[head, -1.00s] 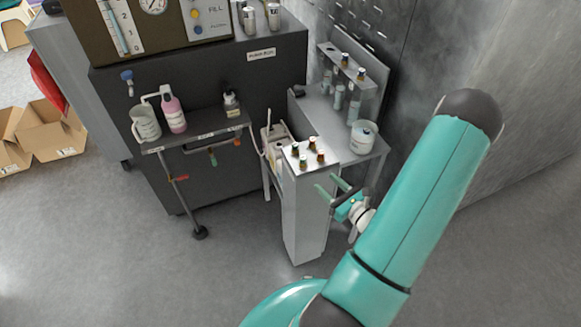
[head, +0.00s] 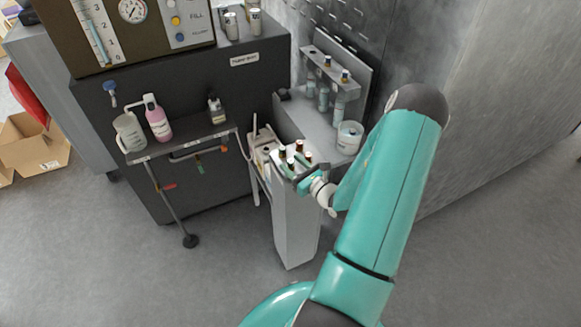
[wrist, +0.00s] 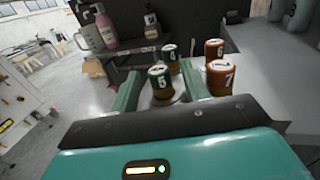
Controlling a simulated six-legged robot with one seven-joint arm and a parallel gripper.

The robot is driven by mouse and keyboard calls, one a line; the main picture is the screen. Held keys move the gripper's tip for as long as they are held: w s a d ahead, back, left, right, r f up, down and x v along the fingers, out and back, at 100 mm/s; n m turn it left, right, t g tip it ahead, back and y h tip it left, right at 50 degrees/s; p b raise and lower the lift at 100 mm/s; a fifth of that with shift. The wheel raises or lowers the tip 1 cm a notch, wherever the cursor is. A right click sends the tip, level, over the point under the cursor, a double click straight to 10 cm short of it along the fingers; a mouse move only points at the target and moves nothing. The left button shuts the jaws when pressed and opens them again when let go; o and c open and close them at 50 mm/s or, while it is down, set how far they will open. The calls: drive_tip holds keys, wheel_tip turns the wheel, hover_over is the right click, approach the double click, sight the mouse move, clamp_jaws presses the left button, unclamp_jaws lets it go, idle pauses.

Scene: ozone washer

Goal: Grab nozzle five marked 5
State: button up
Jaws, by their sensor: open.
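Nozzle 5 (wrist: 160,82), a short green-and-amber piece with a white top marked 5, stands upright in the wrist view. My gripper (wrist: 160,68) is open, with one teal finger on each side of nozzle 5; gaps show on both sides. In the head view my gripper (head: 293,172) is at the top of a narrow white pedestal (head: 297,228) that bears the nozzles. Orange nozzle 7 (wrist: 220,78) stands just right of the right finger. Green nozzle 4 (wrist: 169,53) and orange nozzle 6 (wrist: 214,49) stand behind.
A grey side table (head: 318,125) with a white jar (head: 349,138) and a small rack stands behind the pedestal. A dark cabinet (head: 200,90) has a shelf with a pink bottle (head: 157,118) and a jug (head: 130,132). The floor (head: 90,260) at front left is clear.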

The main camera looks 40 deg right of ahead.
drive_tip(key=shift+w, duration=0.8)
clamp_jaws()
drive_tip(key=shift+r, duration=0.15)
